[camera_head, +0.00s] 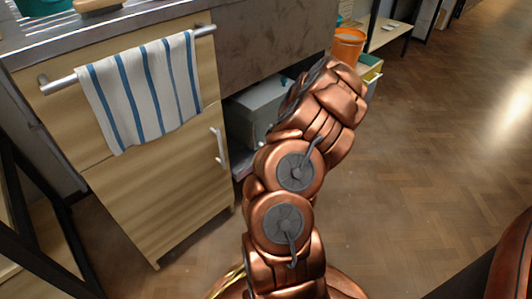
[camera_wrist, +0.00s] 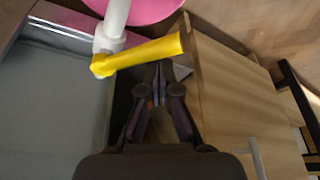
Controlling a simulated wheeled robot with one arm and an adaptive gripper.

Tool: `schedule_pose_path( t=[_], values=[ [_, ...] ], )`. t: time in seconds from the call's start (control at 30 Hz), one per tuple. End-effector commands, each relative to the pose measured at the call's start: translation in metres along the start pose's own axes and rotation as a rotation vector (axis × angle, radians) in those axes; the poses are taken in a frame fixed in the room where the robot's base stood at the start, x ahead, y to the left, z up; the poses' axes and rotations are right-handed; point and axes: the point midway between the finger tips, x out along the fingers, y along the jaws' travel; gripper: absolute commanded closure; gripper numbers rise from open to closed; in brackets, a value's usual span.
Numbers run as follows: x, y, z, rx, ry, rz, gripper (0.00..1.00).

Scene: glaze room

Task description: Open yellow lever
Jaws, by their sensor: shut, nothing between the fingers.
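The yellow lever (camera_wrist: 142,54) shows in the wrist view as a straight bar. Its left end joins a white pipe (camera_wrist: 110,33), and its right end points toward the upper right. My gripper (camera_wrist: 160,76) is shut and empty, with its fingertips just below the middle of the lever in the picture. I cannot tell whether they touch it. In the head view the lever does not show, and my arm hides my gripper.
A pink round basin (camera_wrist: 153,8) is behind the pipe. A grey surface (camera_wrist: 52,105) lies left and a wooden panel (camera_wrist: 225,95) right. In the head view, a striped towel (camera_head: 145,90) hangs on a wooden cabinet (camera_head: 160,200). An orange bucket (camera_head: 347,46) stands behind my arm.

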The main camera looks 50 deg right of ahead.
Motion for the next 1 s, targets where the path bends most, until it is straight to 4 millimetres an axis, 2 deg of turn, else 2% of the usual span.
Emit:
schedule_pose_path(
  t=[0.6, 1.0],
  values=[
    [-0.011, 0.011, 0.028, 0.003, -0.001, 0.002, 1.0],
    [-0.013, 0.018, 0.036, 0.002, 0.0, 0.004, 1.0]
  ],
)
